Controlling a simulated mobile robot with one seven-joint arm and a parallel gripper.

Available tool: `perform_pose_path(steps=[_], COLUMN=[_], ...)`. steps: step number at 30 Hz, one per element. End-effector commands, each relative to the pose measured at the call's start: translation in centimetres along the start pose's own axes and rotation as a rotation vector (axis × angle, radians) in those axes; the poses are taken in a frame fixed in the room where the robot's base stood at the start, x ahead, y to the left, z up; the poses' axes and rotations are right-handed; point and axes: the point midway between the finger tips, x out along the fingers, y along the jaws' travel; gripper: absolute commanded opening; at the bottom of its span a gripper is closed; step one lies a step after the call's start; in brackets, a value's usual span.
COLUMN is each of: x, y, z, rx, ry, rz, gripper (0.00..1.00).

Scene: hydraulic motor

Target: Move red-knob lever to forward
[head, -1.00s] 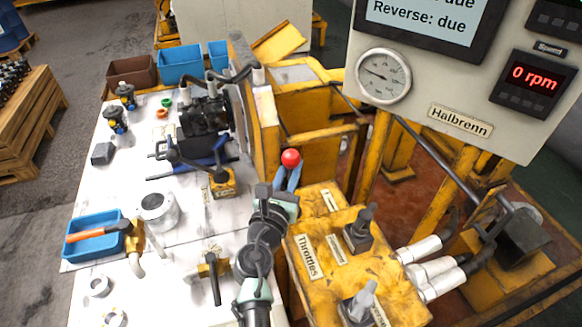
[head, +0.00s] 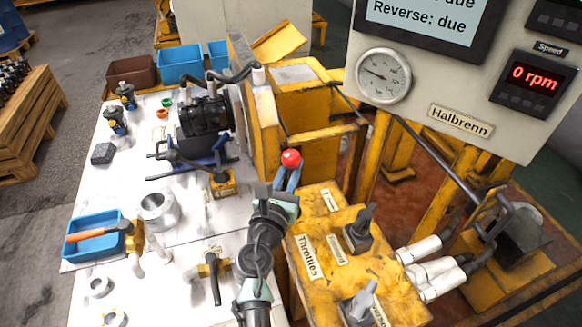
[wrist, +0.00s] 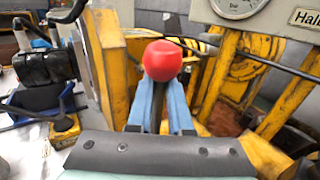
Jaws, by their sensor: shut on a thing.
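The red knob (head: 291,158) of the lever stands at the upper left corner of the yellow throttle box (head: 310,218). My gripper (head: 290,174) reaches it from the front, its blue fingers shut on the lever at the knob. In the wrist view the fingers (wrist: 161,98) close together right under the round red knob (wrist: 162,61).
Two grey-black levers, one rear (head: 360,230) and one front (head: 358,303), stand on the yellow box near the "Throttles" label (head: 309,257). A white bench (head: 185,260) with a black motor (head: 205,117) lies left. A yellow frame (head: 265,140) stands behind the knob.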

Motion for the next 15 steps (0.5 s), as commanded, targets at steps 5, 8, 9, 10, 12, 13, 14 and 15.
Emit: perform_pose_path(steps=[5, 8, 9, 10, 12, 13, 14, 15], x=[-0.02, -0.02, -0.02, -0.02, 0.00, 0.03, 0.09, 0.19], y=[-0.02, -0.02, -0.02, -0.02, -0.05, -0.10, -0.17, -0.32], z=[-0.06, -0.07, -0.07, -0.07, -0.02, 0.04, 0.11, 0.22], rx=[0.000, 0.000, 0.000, 0.000, 0.001, 0.004, 0.008, 0.017], ry=[0.001, 0.001, 0.001, 0.001, 0.002, 0.004, 0.008, 0.014], rz=[0.000, 0.000, 0.000, 0.000, -0.001, -0.001, -0.001, -0.001], gripper=[0.00, 0.00, 0.00, 0.00, 0.00, 0.00, 0.00, 0.00])
